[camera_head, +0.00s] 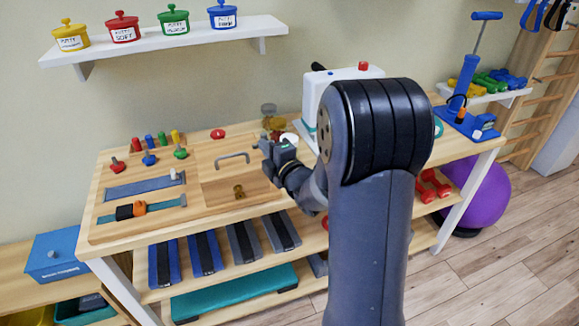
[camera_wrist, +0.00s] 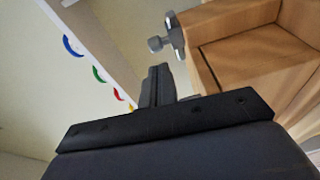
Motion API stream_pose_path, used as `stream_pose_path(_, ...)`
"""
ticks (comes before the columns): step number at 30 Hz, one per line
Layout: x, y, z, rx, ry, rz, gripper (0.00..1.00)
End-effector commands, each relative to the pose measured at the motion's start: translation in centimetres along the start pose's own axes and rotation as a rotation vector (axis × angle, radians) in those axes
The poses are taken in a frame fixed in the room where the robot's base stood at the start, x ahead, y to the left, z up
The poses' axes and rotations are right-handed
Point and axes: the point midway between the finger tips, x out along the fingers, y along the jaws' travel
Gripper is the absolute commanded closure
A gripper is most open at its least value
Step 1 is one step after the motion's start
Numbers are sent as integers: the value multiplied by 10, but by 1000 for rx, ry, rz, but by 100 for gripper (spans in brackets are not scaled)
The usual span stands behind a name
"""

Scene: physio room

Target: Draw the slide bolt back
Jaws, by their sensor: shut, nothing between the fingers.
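A flat grey plate (camera_head: 145,187) lies on the left of the wooden board, with a pale upright knob (camera_head: 173,174) near its right end; it may be the slide bolt, but I cannot be sure. My gripper (camera_head: 264,147) is above the right part of the board, right of the plate and apart from it. Its fingers are closed together and empty. In the wrist view the dark fingers (camera_wrist: 157,84) point towards open space, beside a grey metal knob (camera_wrist: 158,43) on a wooden edge. I cannot tell which fitting that knob is.
The board (camera_head: 112,231) also holds a grey handle (camera_head: 231,158), a brass knob (camera_head: 239,191), a strap with an orange buckle (camera_head: 132,210) and coloured knobs and pegs. A white case (camera_head: 312,95) stands behind my arm. A shelf (camera_head: 165,43) with pots hangs above.

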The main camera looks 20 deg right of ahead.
Motion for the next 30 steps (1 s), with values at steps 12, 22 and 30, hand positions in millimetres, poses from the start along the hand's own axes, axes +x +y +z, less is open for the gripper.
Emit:
stream_pose_path(12,22,0,0,0,0,0,100)
stream_pose_path(22,18,-2,16,0,-5,4,100)
stream_pose_path(30,13,2,37,1,-4,1,100)
